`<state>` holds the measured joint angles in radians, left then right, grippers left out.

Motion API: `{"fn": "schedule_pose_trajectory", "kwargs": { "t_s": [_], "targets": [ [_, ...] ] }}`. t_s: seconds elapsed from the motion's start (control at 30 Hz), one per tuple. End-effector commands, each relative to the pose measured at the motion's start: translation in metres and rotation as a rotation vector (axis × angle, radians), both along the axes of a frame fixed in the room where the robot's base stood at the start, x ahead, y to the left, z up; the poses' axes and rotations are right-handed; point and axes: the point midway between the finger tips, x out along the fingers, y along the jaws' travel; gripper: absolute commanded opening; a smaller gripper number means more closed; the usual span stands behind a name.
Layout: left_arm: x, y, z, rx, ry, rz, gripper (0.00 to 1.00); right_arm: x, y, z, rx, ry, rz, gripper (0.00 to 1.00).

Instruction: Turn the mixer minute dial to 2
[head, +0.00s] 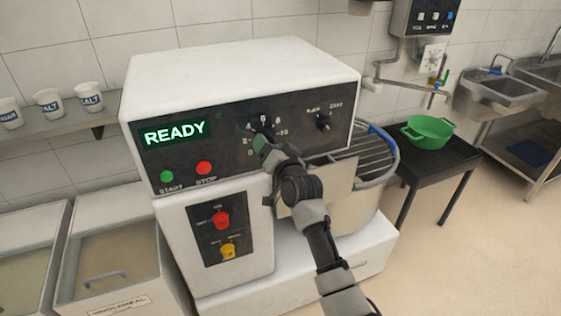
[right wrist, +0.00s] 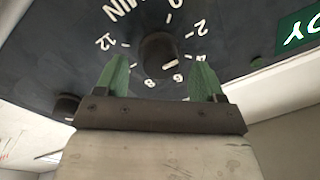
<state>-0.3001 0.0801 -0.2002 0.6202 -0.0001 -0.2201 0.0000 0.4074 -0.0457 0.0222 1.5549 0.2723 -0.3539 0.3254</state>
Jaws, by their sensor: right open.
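The minute dial (right wrist: 158,50) is a dark round knob with a ring of white numbers on the mixer's black panel, upside down in the right wrist view. Its white pointer mark points near the 6. My right gripper (right wrist: 160,72) is open, its green fingers at either side of the knob's lower part; I cannot tell whether they touch it. In the head view the right gripper (head: 263,146) is at the panel and partly covers the dial (head: 264,130). The mixer (head: 240,75) shows READY on its display (head: 174,134). My left gripper is not in view.
A second knob (head: 323,122) sits right of the dial. The green start button (head: 167,176) and red stop button (head: 204,167) are at lower left. The wire-guarded bowl (head: 362,160) is right of my arm. A green pot (head: 428,131) stands on a dark table.

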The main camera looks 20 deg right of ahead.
Motion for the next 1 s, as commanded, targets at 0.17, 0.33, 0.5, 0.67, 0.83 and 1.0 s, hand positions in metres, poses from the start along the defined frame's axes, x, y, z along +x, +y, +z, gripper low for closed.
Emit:
{"fn": "schedule_pose_trajectory", "kwargs": {
  "t_s": [0.17, 0.33, 0.5, 0.67, 0.83, 1.0],
  "targets": [
    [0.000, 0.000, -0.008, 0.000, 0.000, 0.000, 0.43, -0.033, -0.002, -0.004, 0.000, -0.001, -0.001, 0.69],
    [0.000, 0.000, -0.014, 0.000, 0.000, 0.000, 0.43, -0.062, -0.004, -0.005, -0.001, -0.001, 0.000, 0.69],
    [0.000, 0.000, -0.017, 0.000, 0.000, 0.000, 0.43, -0.080, -0.005, -0.005, 0.000, 0.000, 0.001, 0.69],
    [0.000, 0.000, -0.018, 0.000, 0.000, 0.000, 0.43, -0.086, -0.006, -0.004, 0.000, -0.001, 0.002, 0.69],
    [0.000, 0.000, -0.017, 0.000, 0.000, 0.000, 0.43, -0.086, -0.006, -0.004, 0.000, -0.001, 0.002, 0.69],
    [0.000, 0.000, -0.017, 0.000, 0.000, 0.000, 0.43, -0.086, -0.006, -0.004, 0.000, -0.001, 0.002, 0.69]
  ]
}}
